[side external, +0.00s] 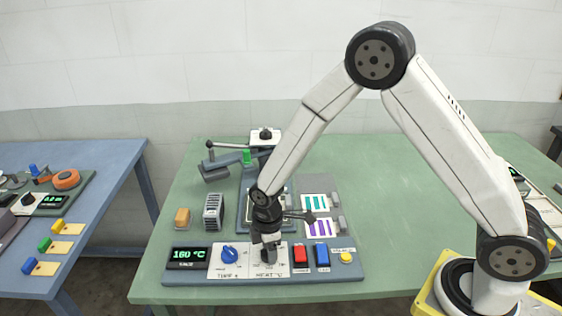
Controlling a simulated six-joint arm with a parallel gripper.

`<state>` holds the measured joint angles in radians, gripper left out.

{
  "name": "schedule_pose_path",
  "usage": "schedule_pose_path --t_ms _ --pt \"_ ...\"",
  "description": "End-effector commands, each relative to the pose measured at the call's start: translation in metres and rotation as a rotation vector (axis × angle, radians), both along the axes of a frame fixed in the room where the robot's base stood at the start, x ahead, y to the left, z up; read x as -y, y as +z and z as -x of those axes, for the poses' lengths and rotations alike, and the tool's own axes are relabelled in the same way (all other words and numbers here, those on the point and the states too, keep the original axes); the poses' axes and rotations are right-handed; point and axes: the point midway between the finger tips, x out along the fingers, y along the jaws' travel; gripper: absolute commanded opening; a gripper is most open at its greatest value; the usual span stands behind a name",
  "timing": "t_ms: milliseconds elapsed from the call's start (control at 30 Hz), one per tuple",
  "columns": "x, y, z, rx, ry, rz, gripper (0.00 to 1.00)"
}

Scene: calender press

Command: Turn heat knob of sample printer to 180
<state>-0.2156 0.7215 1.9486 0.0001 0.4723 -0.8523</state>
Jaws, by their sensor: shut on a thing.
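The sample printer's control panel (215,280) lies along the front of the green table. Its display (188,256) reads 160 °C in green digits. A blue knob (229,254) sits right of the display. To the right of it is the heat knob (268,258), dark grey, above a label that seems to read HEAT °C. My gripper (268,246) points down over the heat knob and is shut on it. The fingers cover part of the knob and its scale, so I cannot tell where its pointer stands.
A red switch (300,255), a blue switch (322,256) and a yellow button (346,257) are close to the right of my gripper. The press with its lever (228,161) stands behind. The table (390,180) is clear to the right. Another bench is at left.

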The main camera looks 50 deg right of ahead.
Motion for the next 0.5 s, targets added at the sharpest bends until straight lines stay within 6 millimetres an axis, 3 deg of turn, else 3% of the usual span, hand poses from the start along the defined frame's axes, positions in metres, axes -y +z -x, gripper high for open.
schedule_pose_path --t_ms 500 --pt "-0.0007 0.0006 -0.0010 0.003 -0.491 -0.001 0.01"
